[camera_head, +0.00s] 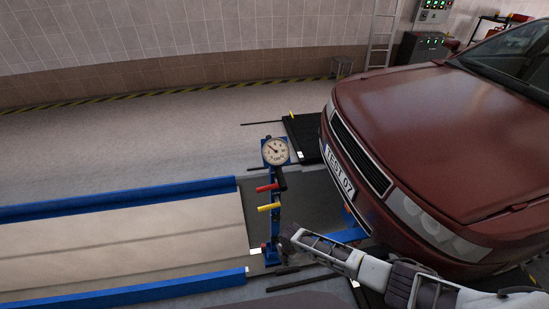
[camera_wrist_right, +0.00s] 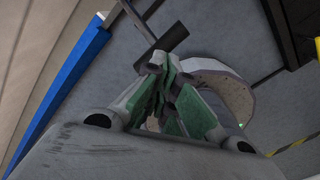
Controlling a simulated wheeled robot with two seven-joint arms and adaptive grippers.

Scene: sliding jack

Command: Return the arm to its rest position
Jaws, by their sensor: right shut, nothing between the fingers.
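My right arm comes in from the lower right in the head view, in front of the red car. Its gripper (camera_head: 292,237) is at the foot of the blue jack post, just to its right in the picture; whether it touches the post I cannot tell. In the wrist view the green-padded fingers of my right gripper (camera_wrist_right: 165,95) are together with nothing between them. The blue post (camera_head: 272,220) carries a round dial gauge (camera_head: 275,151), a red handle (camera_head: 267,188) and a yellow handle (camera_head: 269,207). My left gripper is not in view.
The red car (camera_head: 430,130) fills the right side, its bumper close to my arm. A blue rail (camera_head: 120,199) and a second blue rail (camera_head: 130,293) edge a beige platform (camera_head: 120,245) at the left. Open grey floor (camera_head: 150,135) lies behind.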

